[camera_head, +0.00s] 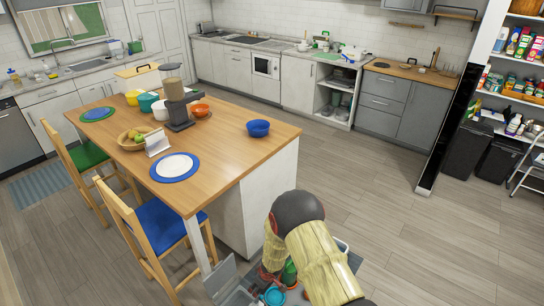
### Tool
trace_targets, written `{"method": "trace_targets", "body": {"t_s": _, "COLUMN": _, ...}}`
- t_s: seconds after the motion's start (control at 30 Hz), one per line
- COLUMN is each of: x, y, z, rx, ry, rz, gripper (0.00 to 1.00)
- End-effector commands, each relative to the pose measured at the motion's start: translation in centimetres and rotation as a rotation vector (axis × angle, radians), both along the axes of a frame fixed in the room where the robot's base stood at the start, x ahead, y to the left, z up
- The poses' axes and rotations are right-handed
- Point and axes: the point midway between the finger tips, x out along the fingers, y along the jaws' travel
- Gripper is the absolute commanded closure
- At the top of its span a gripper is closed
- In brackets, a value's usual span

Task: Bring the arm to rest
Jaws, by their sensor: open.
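My arm (320,262) fills the bottom centre. It has pale yellow links and a dark rounded joint (298,208) at its top bend. One link goes down from the bend on the left side, towards a container of small things at the bottom edge. My gripper itself cannot be made out; it is hidden behind the arm or out of frame. What lies at the lower end of the arm is partly covered.
A wooden island (225,152) stands left of the arm, with a blue bowl (258,127) and a white plate (174,165) on it. A chair with a blue seat (160,224) is in front. A teal bowl (274,296) lies low by the arm. Floor at right is clear.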

Motion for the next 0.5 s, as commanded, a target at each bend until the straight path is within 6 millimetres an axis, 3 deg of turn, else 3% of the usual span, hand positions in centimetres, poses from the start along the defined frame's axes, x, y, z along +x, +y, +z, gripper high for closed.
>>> {"method": "trace_targets", "body": {"t_s": 0.1, "x": -1.7, "y": -2.2, "z": -0.6, "rx": -0.068, "ry": 0.038, "rz": -0.027, "gripper": 0.36}}
{"method": "trace_targets", "body": {"t_s": 0.2, "x": -3.1, "y": -4.4, "z": 0.1, "rx": -0.135, "ry": 0.070, "rz": -0.060, "gripper": 0.36}}
{"method": "trace_targets", "body": {"t_s": 0.37, "x": -4.6, "y": -7.7, "z": 3.4, "rx": -0.226, "ry": 0.107, "rz": -0.126, "gripper": 0.36}}
{"method": "trace_targets", "body": {"t_s": 0.5, "x": -5.6, "y": -10.2, "z": 7.3, "rx": -0.282, "ry": 0.133, "rz": -0.191, "gripper": 0.36}}
